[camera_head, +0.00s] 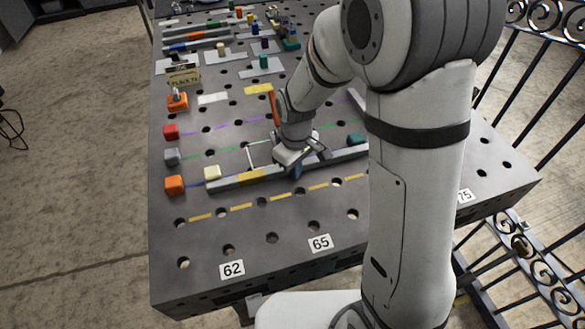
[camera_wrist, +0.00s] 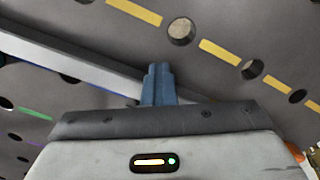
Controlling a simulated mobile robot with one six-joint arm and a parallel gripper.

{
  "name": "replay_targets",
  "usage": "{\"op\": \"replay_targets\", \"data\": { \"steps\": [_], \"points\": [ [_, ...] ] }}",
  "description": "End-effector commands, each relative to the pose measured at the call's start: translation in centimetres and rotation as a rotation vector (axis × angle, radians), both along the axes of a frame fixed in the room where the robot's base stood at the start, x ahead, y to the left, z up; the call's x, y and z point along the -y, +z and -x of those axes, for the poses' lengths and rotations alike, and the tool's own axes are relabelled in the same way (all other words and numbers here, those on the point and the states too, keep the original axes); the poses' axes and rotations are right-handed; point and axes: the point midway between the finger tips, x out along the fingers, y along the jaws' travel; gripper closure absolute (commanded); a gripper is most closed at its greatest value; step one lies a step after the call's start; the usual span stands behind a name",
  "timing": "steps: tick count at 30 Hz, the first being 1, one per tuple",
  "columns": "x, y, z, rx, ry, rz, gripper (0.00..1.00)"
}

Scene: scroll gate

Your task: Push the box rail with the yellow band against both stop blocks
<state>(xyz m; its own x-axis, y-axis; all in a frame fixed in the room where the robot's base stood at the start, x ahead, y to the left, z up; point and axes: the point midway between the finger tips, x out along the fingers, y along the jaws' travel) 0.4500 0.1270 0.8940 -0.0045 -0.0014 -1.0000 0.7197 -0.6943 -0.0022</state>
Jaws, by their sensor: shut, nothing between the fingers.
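The long grey box rail (camera_head: 230,182) with a yellow band (camera_head: 252,176) lies on the dark perforated table. A cream block (camera_head: 212,172) stands at its far side near the left end, and a teal block (camera_head: 355,139) near the right end; I cannot tell whether either touches the rail. My gripper (camera_head: 297,174) is shut and empty, pointing down at the rail's near side. In the wrist view its blue fingers (camera_wrist: 158,72) are beside the rail (camera_wrist: 75,62), over its edge in the picture; contact is unclear. The band is not in the wrist view.
A yellow dashed line (camera_head: 275,199) runs along the table in front of the rail. Red (camera_head: 170,131), grey (camera_head: 172,157) and orange (camera_head: 174,185) blocks line the left edge. Other rails and blocks lie farther back. My arm hides the table's right part. Black railings (camera_head: 540,110) stand right.

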Motion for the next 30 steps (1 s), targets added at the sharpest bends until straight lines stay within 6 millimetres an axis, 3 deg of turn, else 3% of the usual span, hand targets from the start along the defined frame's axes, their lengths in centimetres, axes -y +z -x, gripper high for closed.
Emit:
{"op": "replay_targets", "data": {
  "steps": [13, 30],
  "points": [
    [-0.1, 0.2, -0.2, 0.012, 0.0, -0.004, 1.0],
    [0.6, 0.1, 2.2, 0.008, 0.0, -0.002, 1.0]
  ]
}}
